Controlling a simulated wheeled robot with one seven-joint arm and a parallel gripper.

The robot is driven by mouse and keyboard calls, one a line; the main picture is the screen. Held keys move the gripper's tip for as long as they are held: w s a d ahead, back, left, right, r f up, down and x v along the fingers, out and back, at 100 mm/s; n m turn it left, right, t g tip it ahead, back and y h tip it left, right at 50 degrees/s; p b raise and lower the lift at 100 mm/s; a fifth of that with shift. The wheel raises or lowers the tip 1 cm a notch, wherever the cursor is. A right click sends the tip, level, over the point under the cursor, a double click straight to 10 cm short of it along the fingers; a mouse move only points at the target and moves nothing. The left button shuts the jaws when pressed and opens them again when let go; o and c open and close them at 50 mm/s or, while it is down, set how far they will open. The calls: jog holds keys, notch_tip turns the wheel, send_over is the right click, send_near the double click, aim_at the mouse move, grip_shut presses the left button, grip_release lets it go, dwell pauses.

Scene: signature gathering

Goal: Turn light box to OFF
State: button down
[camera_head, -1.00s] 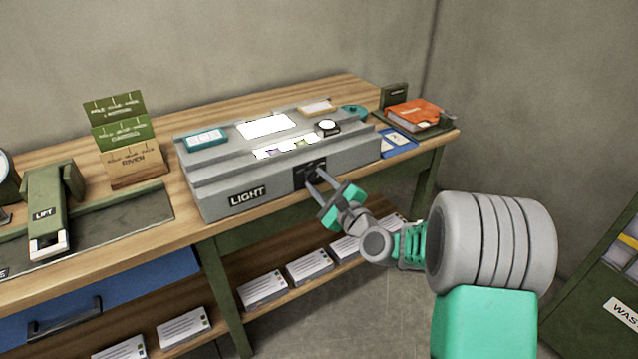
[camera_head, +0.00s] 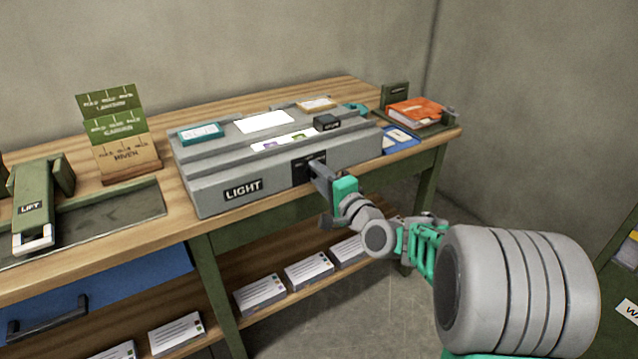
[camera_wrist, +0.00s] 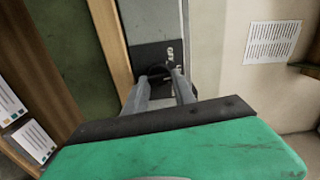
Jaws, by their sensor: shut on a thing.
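The grey light box (camera_head: 278,181) with a LIGHT label (camera_head: 244,190) sits on the wooden bench. A black switch panel (camera_head: 301,170) is on its front face, and this panel also shows in the wrist view (camera_wrist: 148,52). My gripper (camera_head: 316,176) reaches the panel from the front right. In the wrist view, my gripper's fingers (camera_wrist: 162,84) are shut on a dark knob (camera_wrist: 157,69) on the panel. The panel's lettering is partly hidden. The white top panel (camera_head: 264,122) shows no strong glow, and the small black block (camera_head: 327,122) looks dark on top.
A teal-edged card box (camera_head: 200,133), white strip and tan card sit on the box. A blue tray (camera_head: 400,140) and orange book (camera_head: 415,112) lie to the right. Green card holders (camera_head: 115,125) and a LIFT device (camera_head: 35,205) stand left. Paper stacks (camera_head: 258,295) fill the lower shelf.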

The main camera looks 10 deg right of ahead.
jog(key=n+b, duration=0.5)
jog(key=shift+f, duration=0.2)
jog(key=n+b, duration=0.3)
jog(key=shift+r+n, duration=0.2)
jog(key=shift+n, duration=0.1)
jog(key=shift+r+b, duration=0.1)
jog(key=shift+b, duration=0.25)
jog(key=c, duration=1)
grip_release()
jog(key=shift+c, duration=0.2)
